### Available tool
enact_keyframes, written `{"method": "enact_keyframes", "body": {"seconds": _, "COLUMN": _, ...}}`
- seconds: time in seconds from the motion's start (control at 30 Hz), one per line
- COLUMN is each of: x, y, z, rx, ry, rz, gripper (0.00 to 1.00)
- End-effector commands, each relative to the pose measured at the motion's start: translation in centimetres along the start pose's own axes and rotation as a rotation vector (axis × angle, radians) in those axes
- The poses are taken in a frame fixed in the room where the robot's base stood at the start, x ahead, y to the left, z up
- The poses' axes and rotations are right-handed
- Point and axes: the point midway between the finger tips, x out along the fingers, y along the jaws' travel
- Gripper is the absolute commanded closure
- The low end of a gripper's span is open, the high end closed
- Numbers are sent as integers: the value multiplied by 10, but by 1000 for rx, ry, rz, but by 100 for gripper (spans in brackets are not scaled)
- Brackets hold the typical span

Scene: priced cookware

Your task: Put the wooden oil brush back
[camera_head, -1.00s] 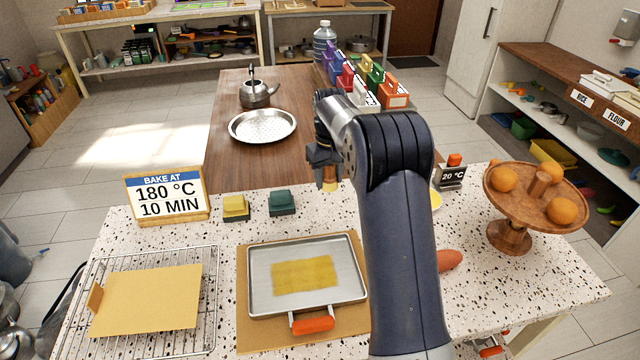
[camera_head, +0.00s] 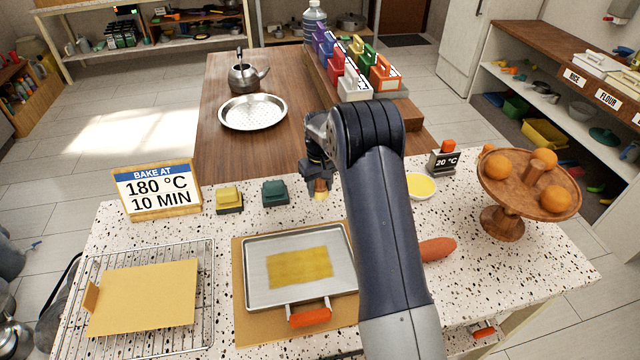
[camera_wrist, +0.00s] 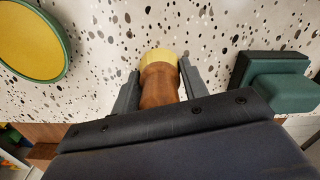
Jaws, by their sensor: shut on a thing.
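The wooden oil brush (camera_wrist: 160,86) shows in the wrist view between the two fingers of my gripper (camera_wrist: 158,92). It has a brown wooden body and a pale yellow end that points away from the gripper. My gripper is shut on it. In the head view the brush (camera_head: 320,188) hangs below my gripper (camera_head: 318,178), its yellow end low over the speckled counter (camera_head: 300,213). Whether it touches the counter I cannot tell.
A yellow block (camera_head: 229,200) and a green block (camera_head: 275,193) stand left of my gripper. A bake sign (camera_head: 157,190), a wire rack (camera_head: 205,300), an orange-laden wooden stand (camera_head: 500,222) and a temperature display (camera_head: 444,162) are on the counter. A reddish oblong thing (camera_head: 437,249) lies right of my arm.

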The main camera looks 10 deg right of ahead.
Motion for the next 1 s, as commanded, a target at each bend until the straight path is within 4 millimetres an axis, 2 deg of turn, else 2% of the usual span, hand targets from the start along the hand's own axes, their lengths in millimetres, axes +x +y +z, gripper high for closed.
{"method": "enact_keyframes", "body": {"seconds": 0.27, "x": 3, "y": 0, "z": 0, "rx": 0, "ry": 1, "rz": 0, "gripper": 76}}
{"method": "enact_keyframes", "body": {"seconds": 0.3, "x": 3, "y": 0, "z": 0, "rx": 0, "ry": 1, "rz": 0, "gripper": 57}}
{"method": "enact_keyframes", "body": {"seconds": 0.57, "x": 2, "y": 0, "z": 0, "rx": 0, "ry": 1, "rz": 0, "gripper": 36}}
{"method": "enact_keyframes", "body": {"seconds": 0.83, "x": 0, "y": 0, "z": 0, "rx": 0, "ry": 1, "rz": 0, "gripper": 36}}
{"method": "enact_keyframes", "body": {"seconds": 1.0, "x": -18, "y": 0, "z": -1, "rx": 0, "ry": 5, "rz": 1, "gripper": 36}}
